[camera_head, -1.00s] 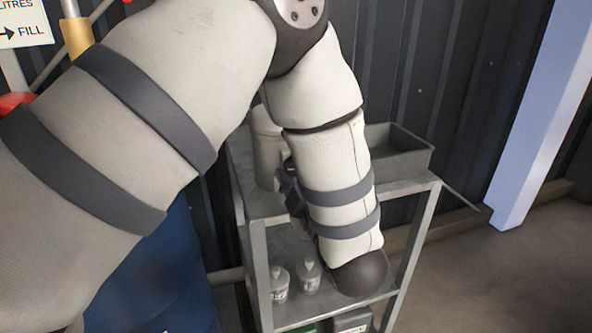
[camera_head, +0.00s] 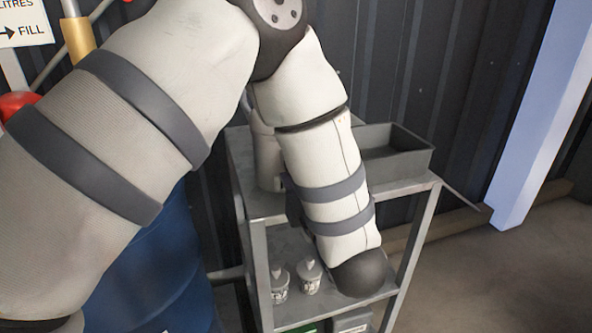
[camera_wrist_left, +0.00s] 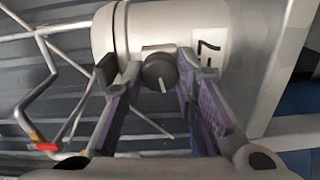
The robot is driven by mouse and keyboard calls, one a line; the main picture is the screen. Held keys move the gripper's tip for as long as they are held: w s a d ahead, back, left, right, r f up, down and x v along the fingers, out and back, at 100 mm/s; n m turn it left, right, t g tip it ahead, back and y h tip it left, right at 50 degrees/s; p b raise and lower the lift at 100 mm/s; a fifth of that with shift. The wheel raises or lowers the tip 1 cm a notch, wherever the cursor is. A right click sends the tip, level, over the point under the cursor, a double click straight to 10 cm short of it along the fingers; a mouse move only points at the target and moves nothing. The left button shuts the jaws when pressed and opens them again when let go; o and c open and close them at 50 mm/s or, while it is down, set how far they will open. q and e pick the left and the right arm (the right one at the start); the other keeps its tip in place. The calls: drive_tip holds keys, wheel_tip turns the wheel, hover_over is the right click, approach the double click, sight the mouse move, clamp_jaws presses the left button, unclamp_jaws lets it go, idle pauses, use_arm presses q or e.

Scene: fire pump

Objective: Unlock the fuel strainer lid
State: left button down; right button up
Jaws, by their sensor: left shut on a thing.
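The fuel strainer appears to be the white cylinder (camera_wrist_left: 171,25) in the left wrist view, with a dark seam near its left end and black marks. A dark round knob (camera_wrist_left: 160,73) with a pale line sits on its side. My left gripper (camera_wrist_left: 155,78) has its purple-sided fingers on either side of the knob, shut on it. In the head view a pale cylinder (camera_head: 268,158), probably the same one, stands on the trolley top, partly behind my left arm. My left gripper is hidden there by the arm. My right gripper is not in view.
The grey trolley (camera_head: 258,232) has an open tray (camera_head: 398,158) at its back right. Two small white containers (camera_head: 309,280) stand on its lower shelf. A blue drum (camera_head: 160,270) is left of it. In the wrist view, bent pipes with a red part (camera_wrist_left: 46,146) are at left.

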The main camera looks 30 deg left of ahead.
use_arm(q)
drive_tip(key=shift+r, duration=0.15)
drive_tip(key=c, duration=1.3)
unclamp_jaws()
drive_tip(key=v, duration=1.2)
